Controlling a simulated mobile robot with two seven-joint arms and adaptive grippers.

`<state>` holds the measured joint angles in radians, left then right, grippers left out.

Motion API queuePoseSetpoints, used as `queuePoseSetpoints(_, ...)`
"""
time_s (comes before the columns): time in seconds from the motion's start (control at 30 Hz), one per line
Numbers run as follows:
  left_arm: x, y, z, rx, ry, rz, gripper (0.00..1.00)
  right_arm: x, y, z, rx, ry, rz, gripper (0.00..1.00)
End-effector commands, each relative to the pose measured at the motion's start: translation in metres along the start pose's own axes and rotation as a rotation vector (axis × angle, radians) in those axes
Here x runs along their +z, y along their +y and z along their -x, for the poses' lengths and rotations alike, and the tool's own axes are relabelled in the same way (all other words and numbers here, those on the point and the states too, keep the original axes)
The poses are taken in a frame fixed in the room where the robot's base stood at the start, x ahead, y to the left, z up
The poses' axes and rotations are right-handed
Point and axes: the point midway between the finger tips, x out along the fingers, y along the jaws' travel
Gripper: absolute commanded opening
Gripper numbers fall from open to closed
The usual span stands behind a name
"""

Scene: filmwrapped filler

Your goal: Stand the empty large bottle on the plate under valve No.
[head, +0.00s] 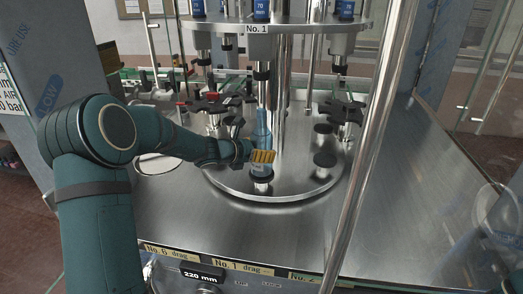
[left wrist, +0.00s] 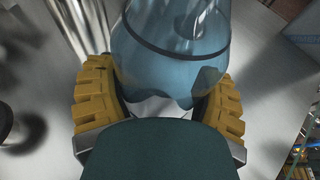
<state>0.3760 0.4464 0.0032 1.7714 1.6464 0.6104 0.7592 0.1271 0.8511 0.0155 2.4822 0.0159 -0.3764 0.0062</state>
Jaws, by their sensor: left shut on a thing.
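A clear blue bottle (head: 263,128) is upright in the head view, below the black valve (head: 261,75) under the "No. 1" sign (head: 257,29). My left gripper (head: 262,157), with yellow ridged fingers, is shut around the bottle's lower half. In the left wrist view the bottle (left wrist: 172,45) sits between the two fingers of my gripper (left wrist: 160,100). The bottle's base is right over a small dark round plate (head: 261,188); I cannot tell whether they touch. The bottle looks empty. My right gripper is not in view.
A round steel turntable (head: 285,190) carries other dark plates (head: 325,159) to the right. Black star-shaped clamps (head: 343,111) stand on both sides. A slanted steel post (head: 372,130) rises at front right. Yellow labels (head: 242,268) line the front edge. The steel deck (head: 420,200) at right is clear.

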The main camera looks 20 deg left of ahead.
Motion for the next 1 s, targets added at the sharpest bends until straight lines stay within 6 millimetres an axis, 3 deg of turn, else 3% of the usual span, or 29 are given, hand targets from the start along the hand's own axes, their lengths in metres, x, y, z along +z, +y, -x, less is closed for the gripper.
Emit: queuePoseSetpoints(1.0, -0.0049, -0.0001, -0.0014, 0.0, 0.002, 0.001, 0.35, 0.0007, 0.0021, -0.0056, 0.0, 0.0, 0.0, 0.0)
